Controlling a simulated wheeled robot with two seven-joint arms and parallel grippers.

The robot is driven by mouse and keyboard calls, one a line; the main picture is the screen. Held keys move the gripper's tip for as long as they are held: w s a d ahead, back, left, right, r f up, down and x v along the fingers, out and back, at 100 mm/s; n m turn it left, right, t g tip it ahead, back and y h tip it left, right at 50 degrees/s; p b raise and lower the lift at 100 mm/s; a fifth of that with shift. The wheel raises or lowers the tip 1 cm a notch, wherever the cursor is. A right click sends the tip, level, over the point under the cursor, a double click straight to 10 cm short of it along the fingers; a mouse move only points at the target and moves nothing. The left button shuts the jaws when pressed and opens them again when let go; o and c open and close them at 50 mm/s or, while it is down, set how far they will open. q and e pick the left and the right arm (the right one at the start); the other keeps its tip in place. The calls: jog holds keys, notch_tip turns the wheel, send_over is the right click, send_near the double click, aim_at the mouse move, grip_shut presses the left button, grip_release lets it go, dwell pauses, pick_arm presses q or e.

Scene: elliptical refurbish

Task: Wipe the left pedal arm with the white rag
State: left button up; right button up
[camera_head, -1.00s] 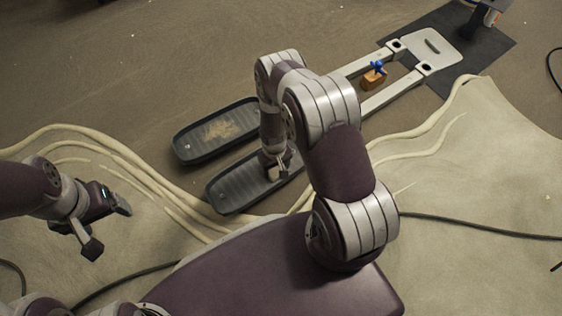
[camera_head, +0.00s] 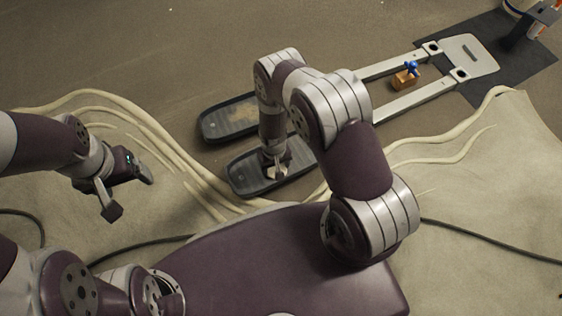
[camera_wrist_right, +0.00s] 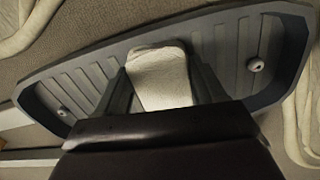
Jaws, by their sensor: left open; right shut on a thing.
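Two dark ribbed foot pedals lie on the floor: the far pedal (camera_head: 225,124) bears a pale brown dusty patch, and the near pedal (camera_head: 246,181) is below it. Two light pedal arms run right from them, the far arm (camera_head: 385,66) and the near arm (camera_head: 418,99). My right gripper (camera_head: 274,174) is down at the near pedal, shut on the white rag (camera_wrist_right: 158,76), which lies over the pedal's ribbed surface in the wrist view. Whether it touches the pedal is unclear. My right arm hides part of both pedals and arms. My left gripper (camera_head: 129,193) is open and empty, above the cloth.
A small orange block with a blue top (camera_head: 405,80) sits between the pedal arms. A light end plate (camera_head: 470,55) joins them on a dark mat (camera_head: 515,80). Pale wavy folds (camera_head: 165,150) and a dark cable (camera_head: 480,235) cross the floor. The upper left floor is clear.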

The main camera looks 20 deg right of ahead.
aim_at(296, 161)
jog(key=shift+s+a, duration=0.25)
jog(key=shift+a, duration=1.25)
jog(key=shift+s+a, duration=0.2)
jog(key=shift+a, duration=1.3)
jog(key=shift+f, duration=0.15)
jog(key=shift+d, duration=0.2)
jog(key=shift+w+d+f, duration=0.15)
jog(key=shift+d, duration=1.55)
jog(key=shift+w+d+r+p, duration=0.1)
jog(key=shift+w+d+p, duration=0.1)
jog(key=shift+d, duration=1.5)
jog(key=shift+w+d+r+p, duration=0.1)
jog(key=shift+w+d+p, duration=0.1)
jog(key=shift+d, duration=1.5)
jog(key=shift+w+d+f, duration=0.1)
jog(key=shift+w+d, duration=0.05)
jog(key=shift+d, duration=0.6)
jog(key=shift+w+d, duration=0.1)
jog(key=shift+d, duration=0.65)
jog(key=shift+w+d+b, duration=0.2)
jog(key=shift+d+b, duration=0.2)
jog(key=shift+d, duration=1.6)
